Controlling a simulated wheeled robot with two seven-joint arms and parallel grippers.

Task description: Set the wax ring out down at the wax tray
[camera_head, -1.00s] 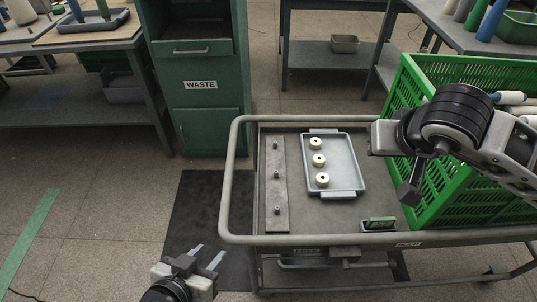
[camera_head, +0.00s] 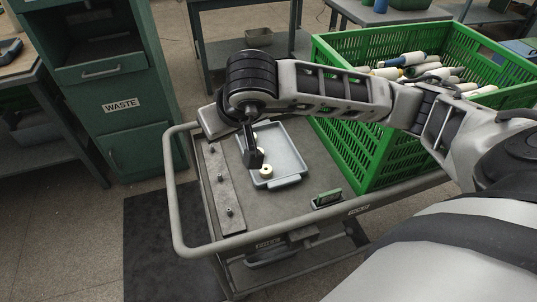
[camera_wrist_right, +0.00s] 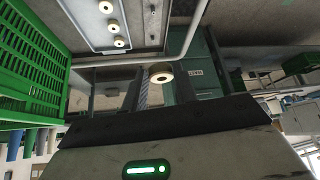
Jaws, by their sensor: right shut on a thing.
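My right gripper (camera_wrist_right: 162,82) is shut on a cream wax ring (camera_wrist_right: 161,68), seen between its fingers in the right wrist view. The grey wax tray (camera_head: 288,160) lies on the cart, partly covered by my right wrist. One ring (camera_head: 266,169) shows clearly in it; the right wrist view shows three rings (camera_wrist_right: 113,25) in a row in the tray (camera_wrist_right: 88,22). My left gripper is out of view.
A grey plate with small pegs (camera_head: 225,195) lies left of the tray. A green crate (camera_head: 360,150) of yarn cones stands to the right. The cart's rail (camera_head: 178,215) borders the left. A waste cabinet (camera_head: 125,130) stands behind.

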